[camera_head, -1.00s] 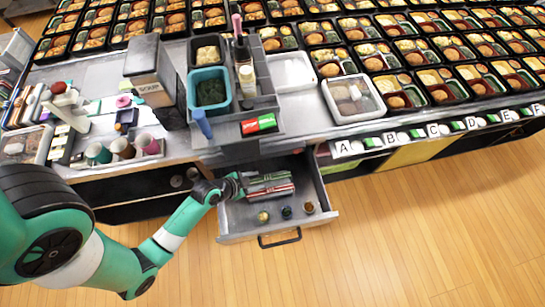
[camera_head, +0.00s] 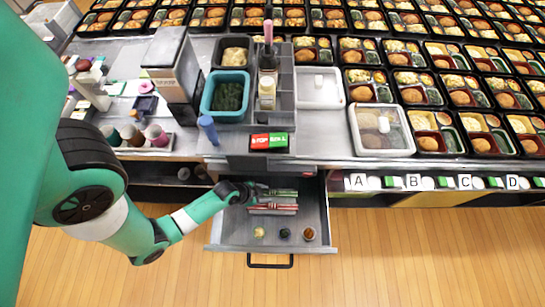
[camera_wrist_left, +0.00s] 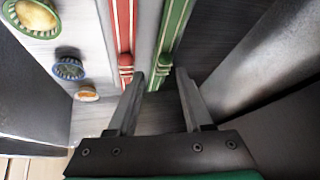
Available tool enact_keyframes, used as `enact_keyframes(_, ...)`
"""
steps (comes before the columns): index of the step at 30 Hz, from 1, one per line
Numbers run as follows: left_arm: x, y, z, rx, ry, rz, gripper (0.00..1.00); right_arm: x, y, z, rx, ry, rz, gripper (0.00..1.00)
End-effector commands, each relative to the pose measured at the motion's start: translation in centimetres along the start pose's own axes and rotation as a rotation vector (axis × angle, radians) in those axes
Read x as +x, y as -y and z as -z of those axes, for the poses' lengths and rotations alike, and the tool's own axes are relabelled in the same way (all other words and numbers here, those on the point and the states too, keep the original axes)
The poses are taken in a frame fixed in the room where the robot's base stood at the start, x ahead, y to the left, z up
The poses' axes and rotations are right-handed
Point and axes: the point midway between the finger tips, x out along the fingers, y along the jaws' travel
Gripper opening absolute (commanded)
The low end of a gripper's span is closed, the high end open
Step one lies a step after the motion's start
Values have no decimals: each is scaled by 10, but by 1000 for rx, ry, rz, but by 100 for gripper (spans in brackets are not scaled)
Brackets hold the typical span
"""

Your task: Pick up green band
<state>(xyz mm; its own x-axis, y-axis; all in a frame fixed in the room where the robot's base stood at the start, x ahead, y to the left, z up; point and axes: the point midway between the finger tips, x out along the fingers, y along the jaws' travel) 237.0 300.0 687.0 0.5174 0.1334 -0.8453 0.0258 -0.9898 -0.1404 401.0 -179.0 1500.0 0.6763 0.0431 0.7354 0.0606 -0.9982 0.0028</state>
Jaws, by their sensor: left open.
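The green band (camera_head: 282,193) lies in the open drawer (camera_head: 318,230), near its back, beside a red band (camera_head: 275,207). My left gripper (camera_head: 256,191) is at the left end of the bands, low in the drawer. In the left wrist view the left gripper (camera_wrist_left: 161,80) is open. The green band (camera_wrist_left: 173,35) runs away from me there, its near end just ahead of the gap between the fingertips. The red band (camera_wrist_left: 124,35) is left of it. I cannot tell whether the fingers touch the green band. My right gripper is not in view.
Three small round items, yellow (camera_head: 259,232), dark blue (camera_head: 284,233) and brown (camera_head: 309,234), sit near the drawer's front. The counter (camera_head: 335,150) above holds a teal bin (camera_head: 226,96) and a red-and-green block (camera_head: 269,141). Many bento trays fill the back.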

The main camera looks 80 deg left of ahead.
Motion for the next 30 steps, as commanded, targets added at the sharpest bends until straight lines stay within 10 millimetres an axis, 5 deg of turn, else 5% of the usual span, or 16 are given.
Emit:
enact_keyframes(6, 40, 1, 0, 1, -1, -1, 50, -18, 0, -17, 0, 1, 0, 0)
enact_keyframes(14, 43, 1, 2, 0, 0, 0, 50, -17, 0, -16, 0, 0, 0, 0)
enact_keyframes(23, 43, 1, 2, 0, 0, 0, 0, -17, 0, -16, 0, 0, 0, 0)
enact_keyframes(30, 43, 1, 1, -1, 1, -1, 0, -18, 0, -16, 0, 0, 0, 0)
